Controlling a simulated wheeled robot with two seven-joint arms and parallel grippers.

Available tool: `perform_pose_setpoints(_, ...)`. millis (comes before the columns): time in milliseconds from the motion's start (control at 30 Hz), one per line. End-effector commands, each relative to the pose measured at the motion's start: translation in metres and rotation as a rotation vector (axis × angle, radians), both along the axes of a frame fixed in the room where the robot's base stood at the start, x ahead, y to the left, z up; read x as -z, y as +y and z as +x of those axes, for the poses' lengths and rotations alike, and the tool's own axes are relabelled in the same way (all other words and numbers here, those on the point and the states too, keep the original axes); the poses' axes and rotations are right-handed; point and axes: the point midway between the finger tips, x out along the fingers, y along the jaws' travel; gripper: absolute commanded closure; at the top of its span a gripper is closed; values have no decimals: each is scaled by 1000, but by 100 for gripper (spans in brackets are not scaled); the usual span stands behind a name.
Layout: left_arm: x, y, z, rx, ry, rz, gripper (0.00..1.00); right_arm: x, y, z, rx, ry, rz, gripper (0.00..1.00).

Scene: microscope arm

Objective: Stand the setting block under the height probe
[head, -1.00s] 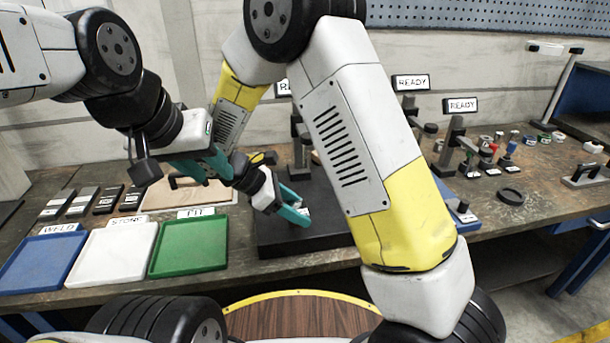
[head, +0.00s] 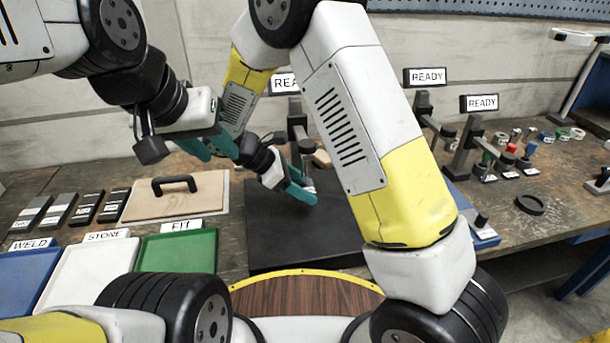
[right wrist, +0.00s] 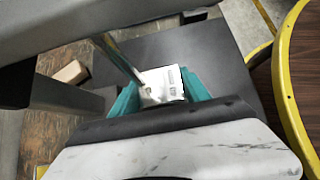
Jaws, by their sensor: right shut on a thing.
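The setting block, a small silvery block with dark markings (right wrist: 165,84), is clamped between the teal fingers of my right gripper (right wrist: 158,96) in the right wrist view. In the head view my right gripper (head: 299,184) is over the black plate, and only a bit of the block (head: 309,184) shows. The height probe's thin metal rod (right wrist: 119,59) slants down close to the block's edge in the right wrist view; I cannot tell whether they touch. Its grey stand (head: 297,125) is behind my right gripper. My left gripper (head: 208,147) is open and empty, left of the right one.
The black plate (head: 270,230) has bare room in front. A wooden board with a black handle (head: 190,200) and green (head: 178,252), white (head: 80,280) and blue (head: 25,275) trays lie left. More stands, one with a READY sign (head: 479,103), and a black ring (head: 530,204) are right.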

Motion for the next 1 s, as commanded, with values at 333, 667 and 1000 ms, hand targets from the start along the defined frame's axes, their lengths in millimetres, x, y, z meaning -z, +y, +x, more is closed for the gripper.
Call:
perform_pose_setpoints(333, 0, 0, 0, 0, 1, 0, 64, 35, 6, 3, -9, -1, -1, 100)
perform_pose_setpoints(667, 0, 0, 0, 0, 1, 0, 64, 37, 6, 3, -8, -2, -2, 100)
perform_pose_setpoints(1000, 0, 0, 0, 0, 1, 0, 64, 38, 6, 3, -8, 0, 0, 24)
